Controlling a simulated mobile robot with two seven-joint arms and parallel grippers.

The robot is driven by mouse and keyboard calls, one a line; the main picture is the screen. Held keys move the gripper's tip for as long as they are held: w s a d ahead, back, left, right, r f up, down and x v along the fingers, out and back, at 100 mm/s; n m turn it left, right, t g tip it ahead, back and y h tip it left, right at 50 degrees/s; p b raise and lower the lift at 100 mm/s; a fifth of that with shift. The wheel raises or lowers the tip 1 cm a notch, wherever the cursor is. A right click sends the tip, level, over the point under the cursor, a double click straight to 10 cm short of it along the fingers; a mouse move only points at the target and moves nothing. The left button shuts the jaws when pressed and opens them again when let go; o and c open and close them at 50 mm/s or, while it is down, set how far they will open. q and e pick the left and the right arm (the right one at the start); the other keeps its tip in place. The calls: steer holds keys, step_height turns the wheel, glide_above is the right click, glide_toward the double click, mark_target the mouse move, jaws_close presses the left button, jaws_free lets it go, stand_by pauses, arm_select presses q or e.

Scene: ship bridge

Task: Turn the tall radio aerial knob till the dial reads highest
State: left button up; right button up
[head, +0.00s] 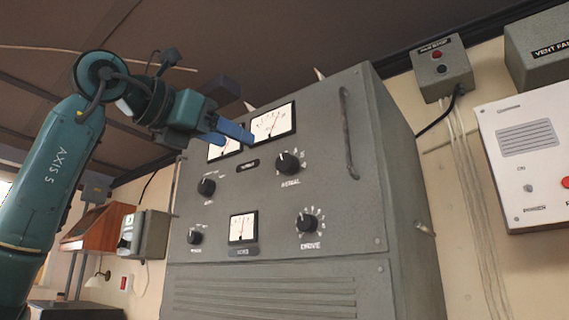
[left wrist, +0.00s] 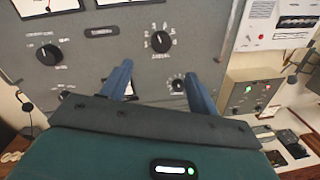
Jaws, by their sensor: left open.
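The grey radio cabinet (head: 330,200) fills the middle of the head view. The black aerial knob (head: 288,162) is at its upper right; it also shows in the left wrist view (left wrist: 160,42). A white dial (head: 274,122) with a thin needle sits above it; its figures are too small to read. My left gripper (head: 236,134) is open and empty, its blue fingers in front of the upper dials, left of the aerial knob in the head view. In the left wrist view the knob lies beyond the spread fingertips (left wrist: 158,69), apart from them. My right gripper is not in view.
The drive knob (head: 307,223), two smaller left knobs (head: 206,187) (head: 194,237) and a lower dial (head: 243,228) share the panel. A vertical handle (head: 348,135) stands out at the panel's right. Wall boxes (head: 441,68) and a white panel (head: 530,150) are to the right.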

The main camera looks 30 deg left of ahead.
mark_target(282, 162)
arm_select(q)
steer(key=w+p, duration=0.1)
steer(key=w, duration=0.3)
steer(key=w+d+p, duration=0.1)
steer(key=w, duration=0.2)
steer(key=w+d+p, duration=0.1)
steer(key=w, duration=0.3)
steer(key=shift+w, duration=0.3)
steer(key=shift+w+d, duration=0.1)
steer(key=shift+w, duration=0.45)
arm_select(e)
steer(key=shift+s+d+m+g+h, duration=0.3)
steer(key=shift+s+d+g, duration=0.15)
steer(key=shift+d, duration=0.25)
arm_select(q)
steer(key=shift+c, duration=0.5)
steer(key=shift+c, duration=0.8)
steer(key=c, duration=0.7)
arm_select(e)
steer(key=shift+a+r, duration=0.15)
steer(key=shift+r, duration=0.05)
